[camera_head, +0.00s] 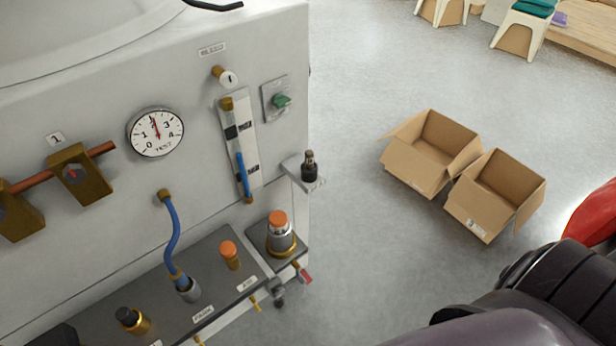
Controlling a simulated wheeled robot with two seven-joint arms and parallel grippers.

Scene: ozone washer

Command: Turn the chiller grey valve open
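A white machine panel (90,230) fills the left half of the head view. Below its right corner, under a dark ledge, a small grey valve handle (279,294) hangs low. A red-handled valve (304,274) sits just above and right of it. No label reading "chiller" can be made out, so I cannot tell for sure which valve is the chiller's, nor whether the grey one is open or shut. Neither of my grippers can be made out in this view.
A round gauge (155,132), a green knob (281,101) and a blue hose (172,235) are on the panel. A black-topped fitting (309,168) stands on a side bracket. Two open cardboard boxes (433,152) (494,193) lie on the floor. Floor (370,250) between panel and boxes is clear.

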